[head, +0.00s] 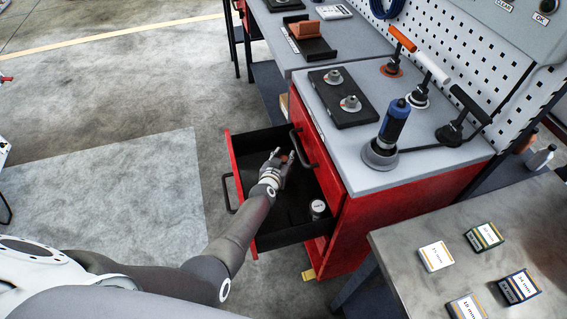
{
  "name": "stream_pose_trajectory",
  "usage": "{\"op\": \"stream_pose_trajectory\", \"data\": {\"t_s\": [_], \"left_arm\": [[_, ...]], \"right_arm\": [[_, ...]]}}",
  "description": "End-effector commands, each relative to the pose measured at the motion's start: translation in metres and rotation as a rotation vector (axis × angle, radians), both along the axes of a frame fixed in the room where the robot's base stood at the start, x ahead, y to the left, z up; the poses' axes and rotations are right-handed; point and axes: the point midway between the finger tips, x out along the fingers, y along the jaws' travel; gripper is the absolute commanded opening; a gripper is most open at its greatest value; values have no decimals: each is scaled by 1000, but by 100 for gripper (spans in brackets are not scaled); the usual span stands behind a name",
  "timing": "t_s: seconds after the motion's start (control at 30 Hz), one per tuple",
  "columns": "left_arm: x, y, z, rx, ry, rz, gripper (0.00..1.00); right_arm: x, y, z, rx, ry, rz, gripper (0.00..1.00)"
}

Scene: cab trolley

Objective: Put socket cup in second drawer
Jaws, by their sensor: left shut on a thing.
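The second drawer (232,172) of the red trolley is pulled out, below a closed upper drawer with a dark handle (303,148). My left gripper (284,158) is over the back part of the open drawer, near the trolley front. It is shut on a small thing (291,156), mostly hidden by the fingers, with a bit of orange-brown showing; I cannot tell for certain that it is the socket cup. A small silver and white cup (318,208) stands upright in the drawer's near right corner, apart from the gripper. My right gripper is not in view.
The trolley top (380,176) holds a black tray (342,119) with two round metal pieces, a blue-handled tool (393,122) and several other handled tools. A metal table (405,245) with labelled boxes is at the lower right. The drawer's middle floor is clear.

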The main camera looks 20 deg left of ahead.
Motion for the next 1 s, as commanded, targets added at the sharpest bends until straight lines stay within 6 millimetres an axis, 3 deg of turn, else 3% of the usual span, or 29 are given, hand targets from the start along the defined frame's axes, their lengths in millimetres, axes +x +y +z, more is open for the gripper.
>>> {"op": "stream_pose_trajectory", "data": {"t_s": [0.1, 0.9, 0.93, 1.0], "left_arm": [[1, 0, -11, 0, -3, 0, 4], [1, 0, -23, -1, -2, 0, 4], [1, 0, -23, -1, -1, 0, 37], [1, 0, -23, -1, -1, 0, 46]], "right_arm": [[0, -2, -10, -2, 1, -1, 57], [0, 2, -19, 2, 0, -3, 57], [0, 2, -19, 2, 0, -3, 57], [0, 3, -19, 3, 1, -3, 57]]}}
